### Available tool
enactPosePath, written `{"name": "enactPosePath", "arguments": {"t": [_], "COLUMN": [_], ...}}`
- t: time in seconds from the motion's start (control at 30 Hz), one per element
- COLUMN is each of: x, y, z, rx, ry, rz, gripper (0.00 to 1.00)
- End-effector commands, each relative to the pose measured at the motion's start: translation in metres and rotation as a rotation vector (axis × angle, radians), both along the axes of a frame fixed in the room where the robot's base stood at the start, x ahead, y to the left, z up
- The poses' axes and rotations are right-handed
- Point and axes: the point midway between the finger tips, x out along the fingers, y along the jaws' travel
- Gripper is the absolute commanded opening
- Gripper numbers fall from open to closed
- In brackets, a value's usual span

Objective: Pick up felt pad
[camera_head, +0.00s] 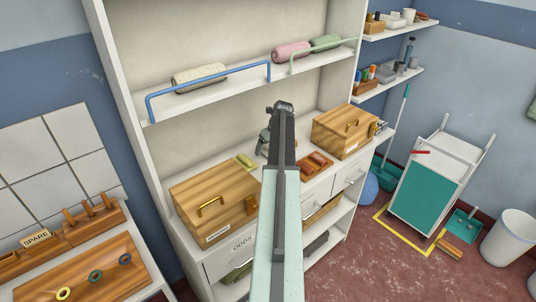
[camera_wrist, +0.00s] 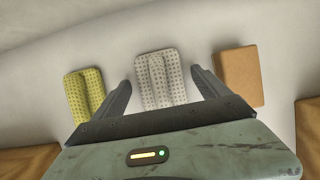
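In the wrist view, a pale grey folded pad with dark dots (camera_wrist: 161,80) lies on the white surface. It shows between the fingers of my gripper (camera_wrist: 161,82), which are spread open and hold nothing. I cannot tell whether the fingers are beside the pad or above it. A yellow-green dotted folded pad (camera_wrist: 85,94) lies to the left, and a flat tan pad (camera_wrist: 238,77) to the right. No label shows which is the felt pad. In the head view, my arm hides most of this spot; the yellow-green pad (camera_head: 246,162) shows left of it.
Two wooden boxes with brass handles stand on the counter, one left (camera_head: 214,209) and one right (camera_head: 345,130). A reddish-brown tray (camera_head: 315,164) lies between my arm and the right box. A shelf with a blue rail (camera_head: 208,78) and rolled cloths runs above the counter.

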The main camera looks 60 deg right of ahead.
Motion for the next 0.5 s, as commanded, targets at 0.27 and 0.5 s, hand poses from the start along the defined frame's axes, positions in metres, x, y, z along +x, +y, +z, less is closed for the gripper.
{"name": "enactPosePath", "arguments": {"t": [0.27, 0.5], "x": [-0.0006, -0.0011], "y": [-0.0003, -0.0006], "z": [0.0004, 0.0034], "rx": [0.000, 0.000], "ry": [0.000, 0.000], "rz": [-0.001, -0.001], "gripper": [0.18, 0.17]}}
